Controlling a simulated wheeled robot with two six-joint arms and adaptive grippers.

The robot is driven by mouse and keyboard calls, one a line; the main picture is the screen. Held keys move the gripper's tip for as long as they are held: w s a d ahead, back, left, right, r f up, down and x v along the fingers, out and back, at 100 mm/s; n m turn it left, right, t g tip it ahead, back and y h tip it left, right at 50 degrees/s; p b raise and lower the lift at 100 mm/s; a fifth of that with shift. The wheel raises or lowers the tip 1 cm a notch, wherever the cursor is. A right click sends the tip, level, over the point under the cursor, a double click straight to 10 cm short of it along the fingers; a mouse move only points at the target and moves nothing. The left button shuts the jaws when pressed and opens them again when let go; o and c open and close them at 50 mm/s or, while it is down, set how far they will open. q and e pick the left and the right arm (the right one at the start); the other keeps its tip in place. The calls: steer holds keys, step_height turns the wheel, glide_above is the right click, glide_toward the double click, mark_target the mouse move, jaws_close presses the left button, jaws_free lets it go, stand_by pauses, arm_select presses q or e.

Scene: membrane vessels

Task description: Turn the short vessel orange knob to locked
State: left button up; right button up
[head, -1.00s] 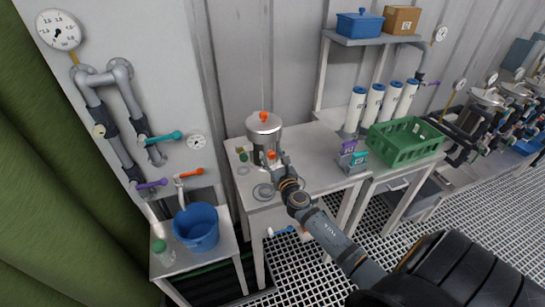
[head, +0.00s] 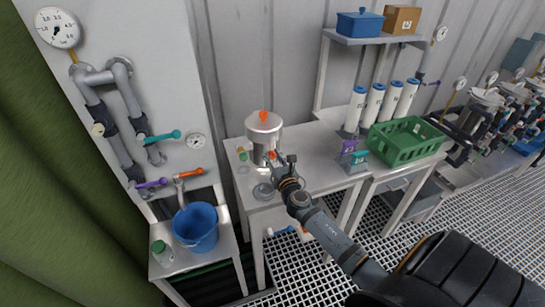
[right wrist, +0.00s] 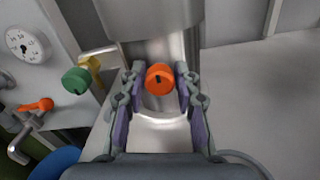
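A steel vessel (head: 264,137) stands on the grey table, with an orange piece on its lid. An orange knob (right wrist: 159,79) with a dark mark sits low on the front of the steel vessel in the right wrist view. It also shows as a small orange spot in the head view (head: 271,155). My right gripper (right wrist: 159,84) is open, with one finger on each side of this knob. Narrow gaps show between fingers and knob. My left gripper is not in view.
A green knob on a yellow stem (right wrist: 77,80) is left of my right gripper. A round grey disc (head: 263,191) lies near the table's front edge. Purple and teal blocks (head: 359,157) and a green crate (head: 416,151) stand to the right. A blue bucket (head: 196,227) is at the left.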

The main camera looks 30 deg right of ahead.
steer(key=shift+o, duration=1.3)
steer(key=shift+s, duration=0.15)
steer(key=v, duration=1.1)
steer(key=shift+s, duration=0.4)
